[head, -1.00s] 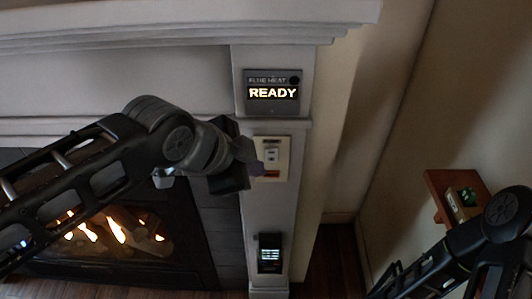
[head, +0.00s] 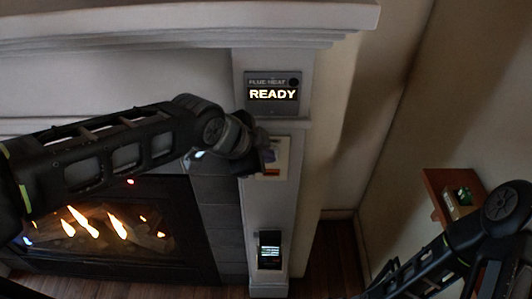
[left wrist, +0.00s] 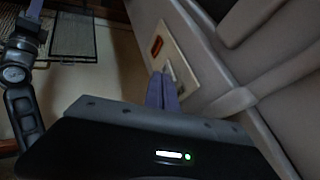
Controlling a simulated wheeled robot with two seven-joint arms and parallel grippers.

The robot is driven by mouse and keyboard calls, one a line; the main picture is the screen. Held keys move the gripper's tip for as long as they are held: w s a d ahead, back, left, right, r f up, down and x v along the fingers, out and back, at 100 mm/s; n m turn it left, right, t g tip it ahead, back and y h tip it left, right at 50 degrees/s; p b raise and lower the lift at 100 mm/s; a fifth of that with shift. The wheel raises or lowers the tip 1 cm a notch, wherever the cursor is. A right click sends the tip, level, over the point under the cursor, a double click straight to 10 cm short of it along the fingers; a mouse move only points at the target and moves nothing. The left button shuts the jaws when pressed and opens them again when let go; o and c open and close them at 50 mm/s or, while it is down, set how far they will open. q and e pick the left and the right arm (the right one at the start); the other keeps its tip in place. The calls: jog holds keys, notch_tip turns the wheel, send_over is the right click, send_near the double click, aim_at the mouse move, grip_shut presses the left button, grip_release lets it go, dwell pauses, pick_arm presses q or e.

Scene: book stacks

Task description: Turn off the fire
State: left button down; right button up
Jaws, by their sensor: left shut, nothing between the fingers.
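A fire (head: 100,222) burns with orange flames over logs in the fireplace at the lower left of the head view. A pale switch plate (head: 283,158) is on the white pillar right of the fireplace, its left part hidden behind my left gripper. In the left wrist view the plate (left wrist: 178,62) shows a red-orange rocker (left wrist: 157,46). My left gripper (head: 264,157) is shut and empty at the plate. Its fingers (left wrist: 162,92) point at the plate's lower part, beside the rocker; I cannot tell whether they touch. My right gripper is out of view.
A lit panel (head: 273,93) reading "READY" is above the plate. A small dark device (head: 269,250) with a lit screen is low on the pillar. The mantel (head: 190,22) overhangs above. A small wooden shelf (head: 437,190) is on the right wall.

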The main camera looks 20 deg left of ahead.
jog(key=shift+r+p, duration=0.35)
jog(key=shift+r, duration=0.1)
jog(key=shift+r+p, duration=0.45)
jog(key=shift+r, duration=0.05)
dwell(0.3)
